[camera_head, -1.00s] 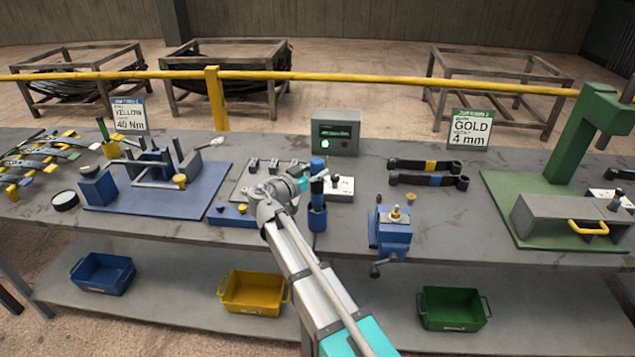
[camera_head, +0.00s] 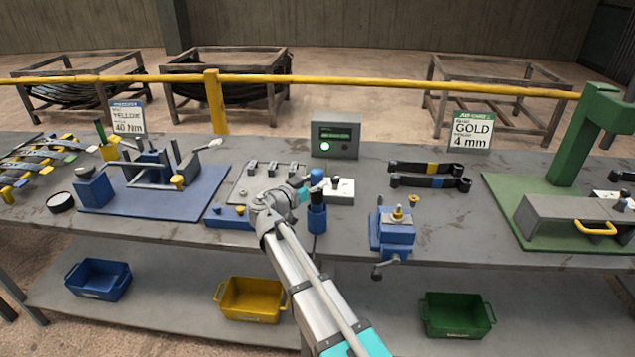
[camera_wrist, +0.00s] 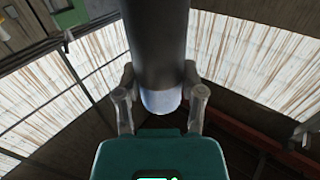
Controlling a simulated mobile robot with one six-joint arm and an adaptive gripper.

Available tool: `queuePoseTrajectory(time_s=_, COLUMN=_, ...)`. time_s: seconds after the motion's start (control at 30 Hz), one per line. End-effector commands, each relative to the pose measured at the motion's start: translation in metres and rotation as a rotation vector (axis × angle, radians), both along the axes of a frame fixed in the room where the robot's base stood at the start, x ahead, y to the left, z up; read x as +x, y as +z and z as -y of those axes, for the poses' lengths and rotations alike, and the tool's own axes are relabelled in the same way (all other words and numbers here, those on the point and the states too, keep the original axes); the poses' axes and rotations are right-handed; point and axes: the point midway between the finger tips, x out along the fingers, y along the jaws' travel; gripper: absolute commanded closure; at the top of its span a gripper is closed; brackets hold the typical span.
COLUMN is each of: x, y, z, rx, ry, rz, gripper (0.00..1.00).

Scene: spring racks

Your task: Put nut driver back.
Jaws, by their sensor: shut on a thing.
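The nut driver (camera_head: 316,177), with a blue top and a dark part below it, stands upright at the blue holder (camera_head: 317,218) on the bench. Its lower end is hidden in or behind the holder's rim; I cannot tell how deep it sits. My gripper (camera_head: 309,186) is shut on the nut driver from the left. In the wrist view, a thick dark cylinder with a pale bluish end, the nut driver (camera_wrist: 155,50), lies between the two fingers of my gripper (camera_wrist: 160,98).
A white box with a black knob (camera_head: 342,190) stands close behind the holder. A blue vise (camera_head: 392,232) stands to the right, and a grey plate with clips (camera_head: 245,185) to the left. Bins (camera_head: 252,300) stand on the lower shelf.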

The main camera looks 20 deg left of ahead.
Motion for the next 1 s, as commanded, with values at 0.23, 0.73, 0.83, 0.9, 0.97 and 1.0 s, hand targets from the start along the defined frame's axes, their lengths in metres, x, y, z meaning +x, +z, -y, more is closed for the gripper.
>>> queuePoseTrajectory(time_s=0.23, x=0.000, y=-0.002, z=0.000, rx=0.000, ry=0.000, rz=0.000, gripper=0.26)
queuePoseTrajectory(time_s=0.73, x=0.000, y=-0.002, z=0.000, rx=0.000, ry=0.000, rz=0.000, gripper=0.14)
queuePoseTrajectory(time_s=0.83, x=0.000, y=0.000, z=0.000, rx=0.000, ry=0.000, rz=0.000, gripper=0.14)
queuePoseTrajectory(time_s=0.9, x=-0.002, y=0.001, z=-0.001, rx=0.000, ry=0.000, rz=0.000, gripper=0.14)
queuePoseTrajectory(time_s=0.97, x=-0.007, y=0.000, z=-0.003, rx=0.000, ry=0.001, rz=0.000, gripper=0.14)
queuePoseTrajectory(time_s=1.0, x=-0.010, y=0.000, z=-0.005, rx=0.000, ry=0.001, rz=0.000, gripper=0.14)
